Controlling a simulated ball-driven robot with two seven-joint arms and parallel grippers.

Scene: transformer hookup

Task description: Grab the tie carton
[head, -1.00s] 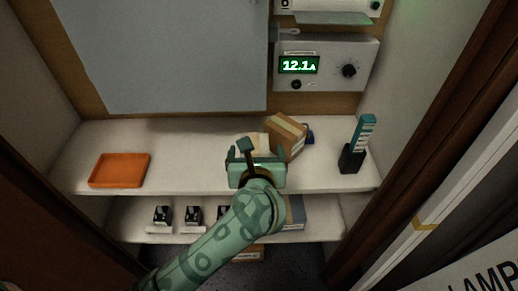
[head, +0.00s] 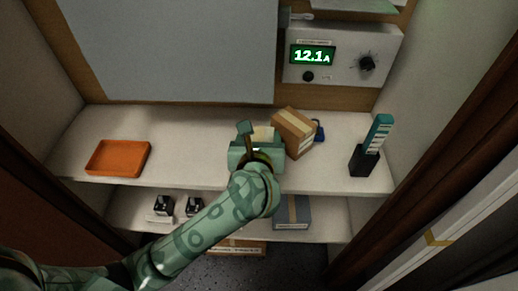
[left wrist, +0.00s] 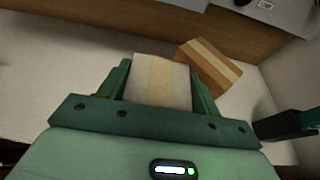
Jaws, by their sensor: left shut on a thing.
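A pale carton (head: 264,132) with a tan tape stripe is on the upper shelf, mostly hidden by my left gripper (head: 258,142) in the head view. In the left wrist view the pale carton (left wrist: 160,82) sits between the two green fingers, and the gripper is shut on it. I cannot tell whether it is lifted off the shelf. A brown carton (head: 293,132) with a lighter tape band stands just to its right, angled; it also shows in the left wrist view (left wrist: 208,68). No label naming ties is readable on either. My right gripper is not in view.
An orange tray (head: 118,157) lies at the shelf's left. A black holder with a teal strip (head: 365,160) stands at the right, and a blue item (head: 319,131) sits behind the brown carton. A meter (head: 342,55) reads 12.1A. The lower shelf holds small black items (head: 164,204) and a grey box (head: 292,212).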

